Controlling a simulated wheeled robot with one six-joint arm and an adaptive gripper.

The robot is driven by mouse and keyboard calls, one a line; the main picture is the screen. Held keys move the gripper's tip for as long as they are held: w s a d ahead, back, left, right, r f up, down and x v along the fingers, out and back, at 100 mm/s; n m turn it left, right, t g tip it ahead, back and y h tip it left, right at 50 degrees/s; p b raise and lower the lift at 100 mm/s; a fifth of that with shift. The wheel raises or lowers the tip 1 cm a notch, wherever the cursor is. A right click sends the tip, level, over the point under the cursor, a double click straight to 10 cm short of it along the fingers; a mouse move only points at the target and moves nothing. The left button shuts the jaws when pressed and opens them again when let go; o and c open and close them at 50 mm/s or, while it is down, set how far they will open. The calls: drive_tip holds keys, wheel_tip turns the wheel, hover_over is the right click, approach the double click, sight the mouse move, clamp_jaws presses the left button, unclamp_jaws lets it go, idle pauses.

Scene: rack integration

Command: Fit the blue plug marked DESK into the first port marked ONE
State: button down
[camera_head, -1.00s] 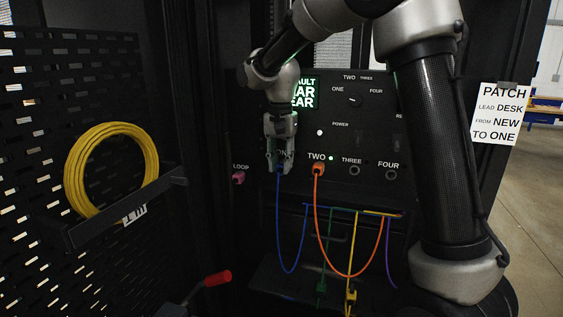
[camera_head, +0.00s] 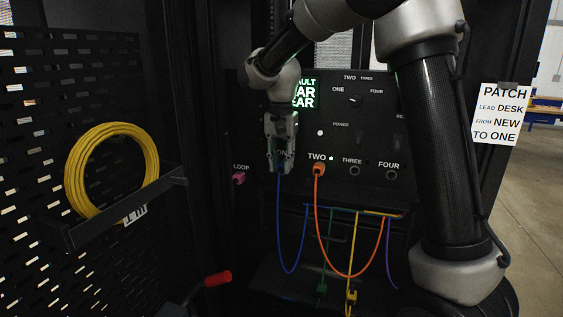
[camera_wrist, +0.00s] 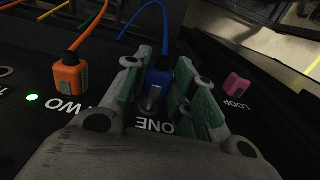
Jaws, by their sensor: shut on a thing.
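The blue plug (camera_wrist: 158,78) is between the green-padded fingers of my gripper (camera_wrist: 168,98) in the wrist view, its blue cable (camera_wrist: 163,30) running away from it. The gripper is shut on it, right at the panel beside the label ONE (camera_wrist: 154,126). Whether the plug is fully seated in the port cannot be told, as the fingers and plug hide the port. In the head view my gripper (camera_head: 280,162) is against the panel left of the label TWO, with the blue cable (camera_head: 278,220) hanging below. No DESK marking is readable on the plug.
An orange plug (camera_head: 319,169) sits in port TWO beside a green light (camera_head: 331,158). A pink plug (camera_head: 239,179) is at LOOP. Ports THREE (camera_head: 354,171) and FOUR (camera_head: 391,175) are empty. Several cables hang below the panel. A yellow coil (camera_head: 75,190) hangs at left.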

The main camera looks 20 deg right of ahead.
drive_tip(key=shift+w+d+r, duration=0.15)
drive_tip(key=shift+w+d, duration=0.2)
drive_tip(key=shift+w, duration=0.1)
idle(0.3)
drive_tip(key=c, duration=1.1)
unclamp_jaws()
drive_tip(key=shift+w, duration=0.1)
